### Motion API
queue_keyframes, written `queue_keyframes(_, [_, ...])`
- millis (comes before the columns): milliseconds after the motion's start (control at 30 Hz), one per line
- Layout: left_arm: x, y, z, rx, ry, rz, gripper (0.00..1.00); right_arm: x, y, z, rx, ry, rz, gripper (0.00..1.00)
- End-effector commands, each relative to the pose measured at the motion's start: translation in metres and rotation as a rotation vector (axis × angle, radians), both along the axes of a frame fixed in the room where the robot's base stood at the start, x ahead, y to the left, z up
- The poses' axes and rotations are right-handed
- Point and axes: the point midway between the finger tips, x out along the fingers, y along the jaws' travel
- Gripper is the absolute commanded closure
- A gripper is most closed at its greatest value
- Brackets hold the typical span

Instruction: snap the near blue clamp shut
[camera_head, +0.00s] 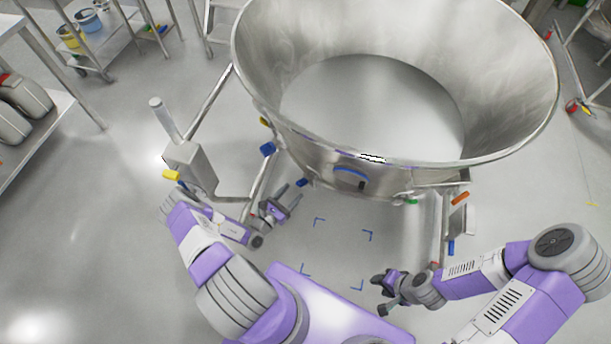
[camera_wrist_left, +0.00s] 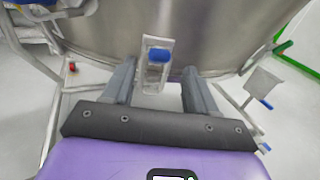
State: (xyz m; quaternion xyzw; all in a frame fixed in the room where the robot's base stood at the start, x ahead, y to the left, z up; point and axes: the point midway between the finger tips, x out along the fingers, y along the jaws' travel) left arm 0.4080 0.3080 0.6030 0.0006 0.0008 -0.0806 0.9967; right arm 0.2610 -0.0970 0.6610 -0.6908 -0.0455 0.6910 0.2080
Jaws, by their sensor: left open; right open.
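The near blue clamp (camera_head: 302,182) is a small blue-tipped clamp at the lower front rim of the big steel bowl (camera_head: 330,177). In the left wrist view its blue tip (camera_wrist_left: 159,55) tops a pale metal lever against the bowl wall, between my finger lines. Whether it is latched I cannot tell. My left gripper (camera_head: 288,197) is open and empty just below it; in the wrist view its fingers (camera_wrist_left: 160,72) flank the lever without visibly gripping it. My right gripper (camera_head: 379,292) is open and empty, low at the right, away from the bowl.
Another blue part (camera_head: 268,149) and a yellow one (camera_head: 265,122) sit on the bowl's left side, a green one (camera_head: 411,201) and an orange one (camera_head: 460,198) at its right. Floor between the grippers is clear.

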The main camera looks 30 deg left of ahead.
Motion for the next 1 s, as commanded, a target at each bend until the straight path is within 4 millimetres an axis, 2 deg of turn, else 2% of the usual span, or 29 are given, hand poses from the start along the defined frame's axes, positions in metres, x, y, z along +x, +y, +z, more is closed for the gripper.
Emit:
queue_keyframes(333, [0.05,-0.007,-0.001,0.0,-0.005,0.005,0.43,0.0,0.0,-0.011,0.0,0.0,0.0,0.57])
queue_keyframes(500, [0.068,-0.01,0.0,0.0,-0.003,0.005,0.43,0.0,0.0,-0.015,0.0,0.0,0.0,0.57])
queue_keyframes(833, [0.073,-0.01,0.0,-0.001,-0.002,0.005,0.43,0.0,0.0,-0.015,0.0,0.0,0.0,0.57])
queue_keyframes(867, [0.073,-0.01,0.0,-0.001,-0.002,0.005,0.44,0.0,0.0,-0.015,0.0,0.0,0.0,0.57])
queue_keyframes(1000, [0.072,-0.01,0.0,-0.001,-0.002,0.005,0.66,0.0,0.0,-0.015,0.0,0.0,0.0,0.57])
